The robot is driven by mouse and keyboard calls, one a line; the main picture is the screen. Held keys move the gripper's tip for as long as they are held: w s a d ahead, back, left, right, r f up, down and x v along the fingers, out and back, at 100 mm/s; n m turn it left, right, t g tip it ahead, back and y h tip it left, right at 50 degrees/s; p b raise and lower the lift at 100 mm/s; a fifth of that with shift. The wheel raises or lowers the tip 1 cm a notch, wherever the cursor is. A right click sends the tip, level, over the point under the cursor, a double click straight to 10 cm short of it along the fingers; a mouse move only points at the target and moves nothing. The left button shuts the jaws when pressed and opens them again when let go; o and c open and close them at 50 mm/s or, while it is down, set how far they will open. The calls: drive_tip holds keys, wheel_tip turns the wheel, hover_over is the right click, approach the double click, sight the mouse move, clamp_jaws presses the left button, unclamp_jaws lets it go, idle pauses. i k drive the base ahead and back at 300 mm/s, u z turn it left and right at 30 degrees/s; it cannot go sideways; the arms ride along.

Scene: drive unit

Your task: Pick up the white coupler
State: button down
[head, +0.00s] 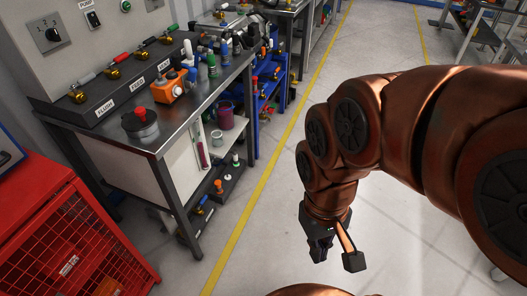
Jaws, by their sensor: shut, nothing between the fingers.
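My gripper (334,253) hangs below my copper-coloured arm at the right centre, over the bare floor. It is shut and empty, and it is well apart from the workbench and everything on it. I cannot pick out the white coupler with certainty.
A steel workbench (163,141) at the left carries an orange box (170,88), a grey pot with a red knob (139,121) and several bottles. A red mesh cage (73,235) stands front left. The pale floor (262,235) between the bench and my arm is clear.

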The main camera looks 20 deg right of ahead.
sight(235, 156)
drive_tip(key=z, duration=1.8)
drive_tip(key=i, duration=2.75)
drive_tip(key=u, duration=3.65)
